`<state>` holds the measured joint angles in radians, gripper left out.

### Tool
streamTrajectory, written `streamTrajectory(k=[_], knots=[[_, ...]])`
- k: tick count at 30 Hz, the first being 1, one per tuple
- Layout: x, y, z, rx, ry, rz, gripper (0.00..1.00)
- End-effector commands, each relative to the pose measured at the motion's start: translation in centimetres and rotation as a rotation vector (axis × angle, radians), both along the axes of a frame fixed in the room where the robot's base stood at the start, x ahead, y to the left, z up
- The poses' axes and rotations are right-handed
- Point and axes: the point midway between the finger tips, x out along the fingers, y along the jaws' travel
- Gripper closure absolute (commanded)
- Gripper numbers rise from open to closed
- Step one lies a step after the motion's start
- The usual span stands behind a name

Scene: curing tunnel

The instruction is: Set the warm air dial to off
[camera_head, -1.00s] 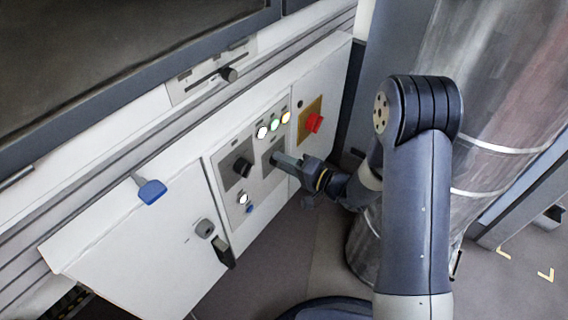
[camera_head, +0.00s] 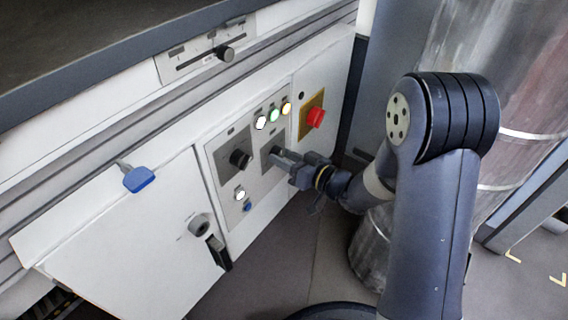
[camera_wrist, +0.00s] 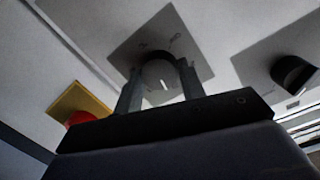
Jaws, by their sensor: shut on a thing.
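My gripper (camera_head: 279,155) is at the right one of two dials on the white control panel (camera_head: 285,205). In the wrist view, its two fingers stand on either side of this dark round dial (camera_wrist: 160,72) and are shut on it. A pale pointer mark shows on the dial, and small marks sit on the grey plate (camera_wrist: 190,52) around it. In the head view the fingers mostly hide this dial. The other black dial (camera_head: 240,159) is to the left, untouched; it also shows in the wrist view (camera_wrist: 293,74). I cannot read either dial's label.
A red button (camera_head: 316,117) on a yellow plate is right of the held dial. White, green and amber lamps (camera_head: 275,115) sit above. A blue-handled lever (camera_head: 138,179), a latch (camera_head: 217,250) and a slider knob (camera_head: 225,54) are farther off. A large metal cylinder stands right.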

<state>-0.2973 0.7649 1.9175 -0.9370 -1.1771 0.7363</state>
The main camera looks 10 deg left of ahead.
Motion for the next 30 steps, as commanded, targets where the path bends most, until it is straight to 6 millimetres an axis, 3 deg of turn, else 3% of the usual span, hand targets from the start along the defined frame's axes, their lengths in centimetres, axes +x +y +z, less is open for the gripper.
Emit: streamTrajectory(k=[30], knots=[[-0.13,0.23,0.27,-0.359,-0.903,0.0,0.84]])
